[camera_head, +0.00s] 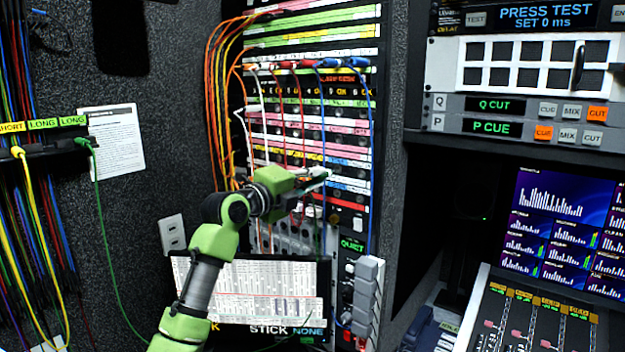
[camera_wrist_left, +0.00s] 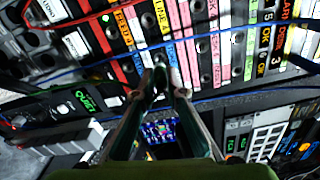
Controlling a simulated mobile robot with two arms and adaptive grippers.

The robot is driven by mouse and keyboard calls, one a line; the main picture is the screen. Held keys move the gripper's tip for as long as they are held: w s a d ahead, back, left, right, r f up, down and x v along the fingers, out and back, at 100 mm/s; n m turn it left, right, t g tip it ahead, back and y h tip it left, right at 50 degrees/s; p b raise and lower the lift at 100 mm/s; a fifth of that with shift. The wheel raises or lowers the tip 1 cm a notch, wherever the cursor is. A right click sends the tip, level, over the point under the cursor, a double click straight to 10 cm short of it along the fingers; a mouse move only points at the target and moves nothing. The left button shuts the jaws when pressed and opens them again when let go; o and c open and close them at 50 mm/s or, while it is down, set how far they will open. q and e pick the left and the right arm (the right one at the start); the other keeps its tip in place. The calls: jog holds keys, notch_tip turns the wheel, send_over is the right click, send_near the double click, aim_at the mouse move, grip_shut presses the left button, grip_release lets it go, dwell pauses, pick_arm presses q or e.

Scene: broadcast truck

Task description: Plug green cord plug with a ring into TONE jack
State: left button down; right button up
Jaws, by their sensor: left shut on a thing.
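My left gripper (camera_head: 318,178) reaches up to the patch bay from the lower left in the head view. In the left wrist view its two fingers (camera_wrist_left: 160,85) come close together in front of the jack rows. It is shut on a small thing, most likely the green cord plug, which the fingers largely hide. A thin green cord shows below it, low in the head view. Another green plug (camera_head: 84,143) hangs under a LONG label at the left, with its green cord (camera_head: 103,220) running down. I cannot read which jack is TONE.
The patch bay (camera_head: 350,140) has coloured label strips, and orange, white, red and blue cords hang across its front. A blue cord (camera_wrist_left: 60,78) crosses the left wrist view near the fingers. A labelled chart (camera_head: 290,280) lies below. Screens and control panels stand at the right.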

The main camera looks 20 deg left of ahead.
pick_arm(q)
jog(key=shift+x, duration=1.4)
jog(key=shift+w, duration=0.25)
jog(key=c, duration=2)
grip_release()
jog(key=shift+s, duration=0.15)
jog(key=v, duration=1.1)
jog(key=shift+s+a, duration=0.1)
jog(key=shift+s, duration=0.25)
jog(key=shift+f, duration=0.1)
